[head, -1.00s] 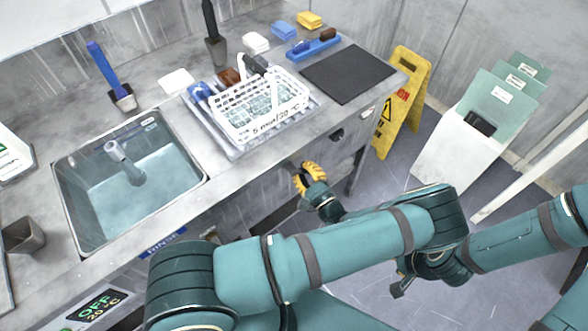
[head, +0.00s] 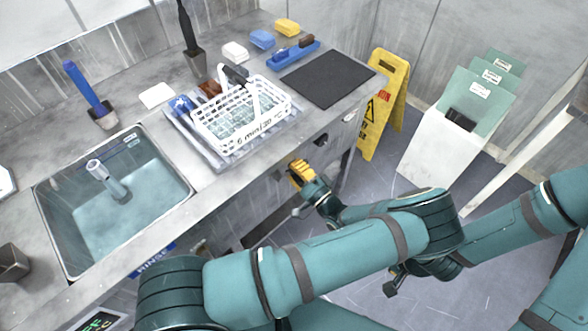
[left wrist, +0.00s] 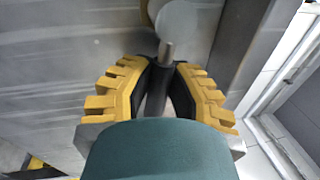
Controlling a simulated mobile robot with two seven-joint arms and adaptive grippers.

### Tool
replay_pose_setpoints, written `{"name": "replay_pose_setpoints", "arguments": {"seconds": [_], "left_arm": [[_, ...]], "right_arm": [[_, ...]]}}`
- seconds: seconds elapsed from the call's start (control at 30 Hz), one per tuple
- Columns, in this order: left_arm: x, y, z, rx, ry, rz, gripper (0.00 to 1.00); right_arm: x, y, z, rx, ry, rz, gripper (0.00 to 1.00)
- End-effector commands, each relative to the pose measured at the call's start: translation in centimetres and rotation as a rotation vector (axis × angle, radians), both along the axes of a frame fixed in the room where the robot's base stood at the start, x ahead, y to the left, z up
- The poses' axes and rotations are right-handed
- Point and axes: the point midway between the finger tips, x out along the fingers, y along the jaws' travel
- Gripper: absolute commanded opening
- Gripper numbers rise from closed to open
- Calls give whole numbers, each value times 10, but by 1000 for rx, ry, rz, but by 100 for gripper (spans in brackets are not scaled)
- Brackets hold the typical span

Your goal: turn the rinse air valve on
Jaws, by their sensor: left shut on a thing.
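My left gripper (head: 301,174), with yellow fingers, is at the front of the bench, below the counter edge and the white basket. In the left wrist view the left gripper (left wrist: 162,78) is shut on a grey rod (left wrist: 166,52), which looks like the stem of the valve handle. A round pale disc (left wrist: 178,22) is at the rod's far end. In the head view the gripper hides the valve, so its setting cannot be read. My right arm comes in from the right; its dark end (head: 394,282) is partly covered by my left arm, and its fingers are not clear.
A sink (head: 60,236) with water is at the left, with a blue RINSE label (head: 153,260) below its front edge. The counter holds the white basket (head: 240,118) and a black mat (head: 327,77). A yellow floor sign (head: 382,105) and a white bin (head: 436,150) stand right.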

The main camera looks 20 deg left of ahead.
Motion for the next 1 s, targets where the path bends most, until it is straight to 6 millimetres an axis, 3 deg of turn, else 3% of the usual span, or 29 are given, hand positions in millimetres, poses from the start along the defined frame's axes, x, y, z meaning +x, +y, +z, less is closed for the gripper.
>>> {"name": "replay_pose_setpoints", "arguments": {"seconds": [0.43,0.47,0.53,1.0], "left_arm": [[0,0,1,-3,-9,-1,0],[0,0,1,-3,-9,-1,25],[0,0,1,-3,-9,-1,50],[-1,1,-4,25,60,1,50]], "right_arm": [[0,0,0,0,0,0,47],[0,0,0,0,0,0,47],[0,0,0,0,0,0,47],[0,0,-1,0,0,0,47]]}}
